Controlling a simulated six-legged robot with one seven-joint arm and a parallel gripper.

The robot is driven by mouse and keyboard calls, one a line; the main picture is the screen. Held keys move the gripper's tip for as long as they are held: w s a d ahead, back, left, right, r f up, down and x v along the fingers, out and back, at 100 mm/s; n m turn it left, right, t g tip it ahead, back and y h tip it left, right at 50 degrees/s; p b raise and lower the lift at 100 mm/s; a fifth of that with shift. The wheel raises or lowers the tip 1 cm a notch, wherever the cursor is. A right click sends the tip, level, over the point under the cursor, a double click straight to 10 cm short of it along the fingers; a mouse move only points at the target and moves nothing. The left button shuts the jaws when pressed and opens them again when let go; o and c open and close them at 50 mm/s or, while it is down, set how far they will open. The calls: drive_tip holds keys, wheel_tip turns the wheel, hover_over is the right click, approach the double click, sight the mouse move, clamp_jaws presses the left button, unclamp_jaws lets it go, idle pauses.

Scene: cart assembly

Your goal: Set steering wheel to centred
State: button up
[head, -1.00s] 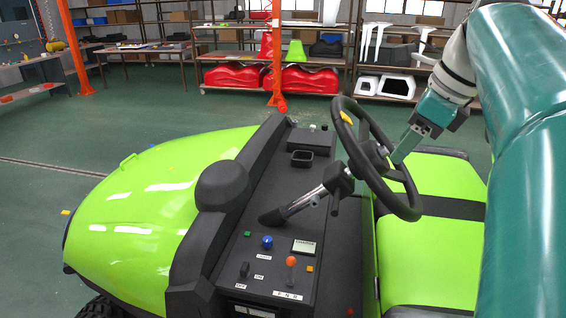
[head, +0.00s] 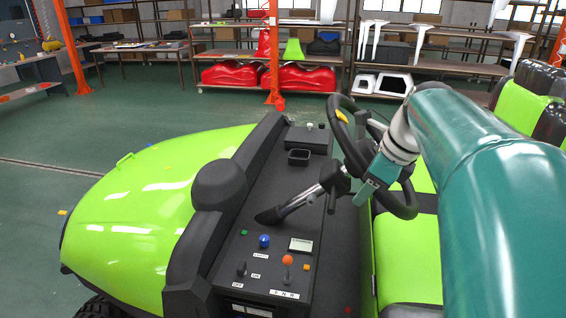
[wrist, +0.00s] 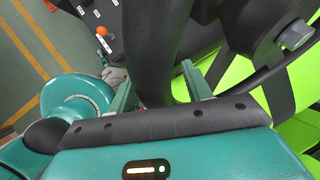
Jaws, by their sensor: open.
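The black steering wheel (head: 349,150) stands tilted on its column above the dash, with a yellow mark (head: 342,116) on the upper left of its rim. My gripper (head: 366,190) is at the near lower part of the wheel, partly covering it. In the wrist view, my gripper (wrist: 158,78) is open, with one finger on each side of a thick black part of the wheel (wrist: 152,45). I cannot tell whether the fingers touch it. The wheel's hub (wrist: 265,28) shows at the upper right there.
The black dash (head: 285,180) carries a blue knob (head: 264,241), an orange-topped lever (head: 287,261) and small switches. The green hood (head: 135,205) lies to the left and a green seat (head: 405,255) to the right. Shelves (head: 300,60) stand far behind.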

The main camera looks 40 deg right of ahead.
sight(348, 154)
drive_tip(key=shift+w, duration=0.1)
drive_tip(key=shift+c, duration=0.2)
clamp_jaws()
drive_tip(key=shift+w+a+r+m+g+y, duration=0.25)
drive_tip(key=shift+w+r+m+g, duration=0.1)
drive_tip(key=shift+w+r+m, duration=0.5)
drive_tip(key=shift+w+a+r+m+g+y, duration=0.1)
drive_tip(key=shift+w+r+m+g+y, duration=0.25)
drive_tip(key=shift+w+r+m, duration=0.4)
drive_tip(key=shift+w+a+r+m+g+y, duration=0.2)
drive_tip(key=shift+w+r+m+g, duration=0.3)
drive_tip(key=shift+w+r, duration=0.5)
drive_tip(key=shift+w+f, duration=0.1)
drive_tip(key=shift+f, duration=0.05)
drive_tip(key=shift+o, duration=0.2)
unclamp_jaws()
